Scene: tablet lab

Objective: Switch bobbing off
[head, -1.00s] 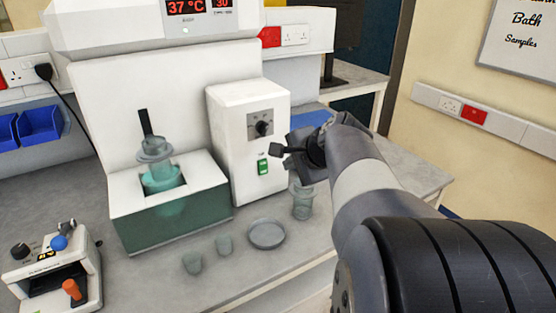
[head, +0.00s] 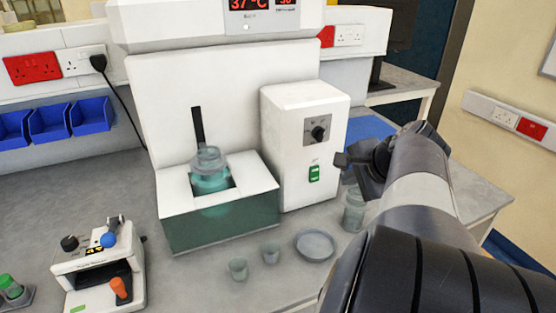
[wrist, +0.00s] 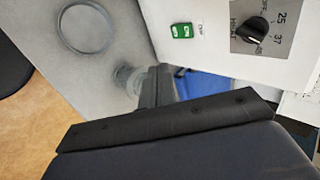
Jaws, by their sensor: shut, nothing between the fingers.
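The white tester has a control box (head: 275,150) with a dark knob (head: 319,133) above a green rocker switch (head: 314,174). The wrist view shows the switch (wrist: 181,30) near the top, with the knob (wrist: 256,29) to its right. The small label by the switch is too small to read. A clear basket (head: 208,158) on a black rod sits low in the bath (head: 220,228). My gripper (head: 343,160) is shut and empty. It is just right of the switch in the head view, apart from it. Its fingers (wrist: 158,85) also show in the wrist view.
A glass cup (head: 353,215) stands on the bench below my gripper. A round dish (head: 315,246) and two small cups (head: 238,269) stand in front of the tester. A smaller device (head: 98,268) with blue and orange knobs is at the left. Blue bins (head: 50,120) hang behind.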

